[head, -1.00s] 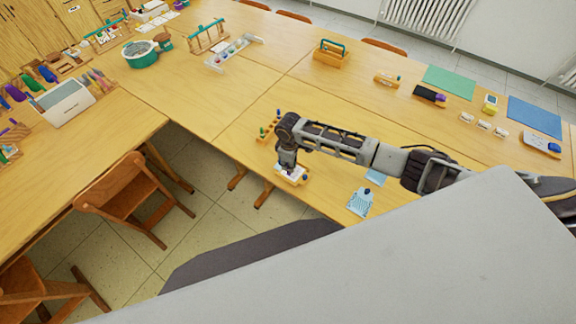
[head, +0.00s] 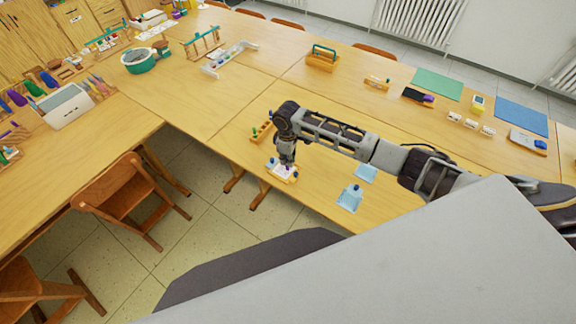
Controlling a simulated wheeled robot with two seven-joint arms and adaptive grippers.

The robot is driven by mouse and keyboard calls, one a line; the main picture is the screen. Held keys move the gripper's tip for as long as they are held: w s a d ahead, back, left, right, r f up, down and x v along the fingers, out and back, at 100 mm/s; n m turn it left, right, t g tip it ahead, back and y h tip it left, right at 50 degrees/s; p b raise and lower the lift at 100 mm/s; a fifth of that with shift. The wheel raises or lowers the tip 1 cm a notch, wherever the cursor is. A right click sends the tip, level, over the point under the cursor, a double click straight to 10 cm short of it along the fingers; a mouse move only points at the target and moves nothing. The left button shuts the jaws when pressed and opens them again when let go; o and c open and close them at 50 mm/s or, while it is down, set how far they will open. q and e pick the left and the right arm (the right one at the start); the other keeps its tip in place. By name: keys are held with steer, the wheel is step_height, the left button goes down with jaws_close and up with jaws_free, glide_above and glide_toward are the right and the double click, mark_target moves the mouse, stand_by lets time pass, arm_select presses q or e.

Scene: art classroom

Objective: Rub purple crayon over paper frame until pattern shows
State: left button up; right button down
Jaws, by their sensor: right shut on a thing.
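The paper frame (head: 282,178) lies near the front edge of the table, with white paper in a wooden-coloured border and small blue knobs at its sides. My right gripper (head: 287,163) points down over it, shut on what looks like the purple crayon. Only a speck of purple shows at the fingertips. The gripper hides part of the paper, and I cannot tell whether the crayon touches it. Any rubbed pattern is too small to make out. My left gripper is out of view.
A wooden holder (head: 260,133) with small pegs stands just behind the frame. Two light-blue pieces (head: 348,203) (head: 366,174) lie to the right, near my forearm. A wooden caddy (head: 321,62) and green sheet (head: 438,84) are farther back. A chair (head: 125,190) stands at left.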

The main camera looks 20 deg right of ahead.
steer(key=shift+r, duration=1.3)
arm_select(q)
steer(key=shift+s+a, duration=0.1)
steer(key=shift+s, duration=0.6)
arm_select(e)
steer(key=shift+f, duration=0.1)
